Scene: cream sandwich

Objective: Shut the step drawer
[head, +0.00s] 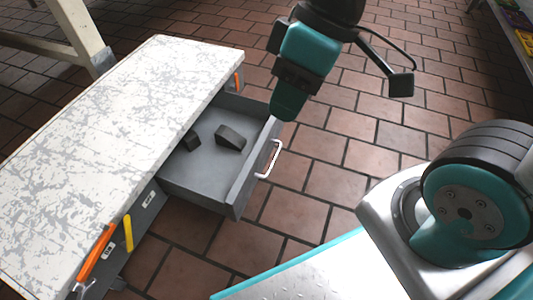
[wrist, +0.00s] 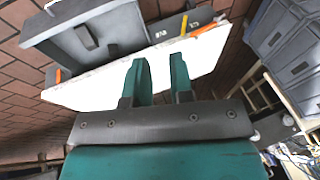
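The step (head: 110,125) is a long low bench with a worn white top and grey sides. Its grey drawer (head: 238,195) stands pulled out to the right, with a white bar handle (head: 270,158) on its front. Two dark wedge-shaped blocks (head: 230,138) lie inside. My teal gripper (head: 286,106) appears over the drawer's far front corner, pointing down; contact cannot be told. In the wrist view my gripper (wrist: 160,62) has two teal fingers apart with nothing between them. The drawer (wrist: 90,22) shows there at the upper left, beside the step's white top (wrist: 110,82).
Orange (head: 95,252) and yellow (head: 128,233) tools hang on the step's near side. A pale wooden leg (head: 82,30) stands behind the step. Grey bins (wrist: 285,40) show at right in the wrist view. The tiled floor (head: 335,145) before the drawer is clear.

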